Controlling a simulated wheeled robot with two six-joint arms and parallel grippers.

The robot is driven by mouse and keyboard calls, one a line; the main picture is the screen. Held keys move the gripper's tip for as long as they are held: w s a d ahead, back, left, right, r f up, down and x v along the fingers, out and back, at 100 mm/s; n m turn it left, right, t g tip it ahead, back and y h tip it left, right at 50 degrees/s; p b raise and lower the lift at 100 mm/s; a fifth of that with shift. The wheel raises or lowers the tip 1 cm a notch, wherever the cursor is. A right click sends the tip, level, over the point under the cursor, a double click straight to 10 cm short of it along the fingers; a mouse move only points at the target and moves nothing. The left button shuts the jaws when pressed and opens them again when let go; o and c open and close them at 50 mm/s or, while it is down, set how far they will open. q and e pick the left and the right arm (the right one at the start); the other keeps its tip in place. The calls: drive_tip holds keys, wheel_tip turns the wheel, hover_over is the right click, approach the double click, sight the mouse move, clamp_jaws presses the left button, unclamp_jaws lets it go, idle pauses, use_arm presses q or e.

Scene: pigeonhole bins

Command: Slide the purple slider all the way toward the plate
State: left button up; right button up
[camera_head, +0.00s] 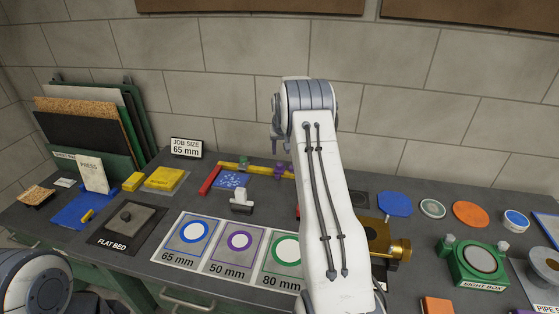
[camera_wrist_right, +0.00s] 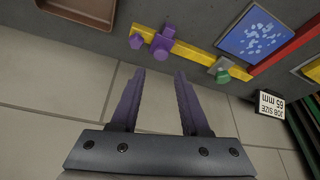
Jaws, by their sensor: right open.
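The purple slider (camera_head: 281,169) sits on a yellow rail (camera_head: 262,170) at the back of the table, left of my right arm. My left gripper is out of view.
A green slider (camera_wrist_right: 222,71) sits farther along the rail, near a red bar (camera_head: 210,179). A white-grey block (camera_head: 241,201) stands in front of the blue plate. A job-size sign (camera_head: 187,148) stands to the left. The wall is close behind the rail.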

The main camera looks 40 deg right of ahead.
sight(280, 164)
drive_tip(key=p+x, duration=0.2)
drive_tip(key=x, duration=0.6)
drive_tip(key=shift+f, duration=0.2)
clamp_jaws()
idle(1.1)
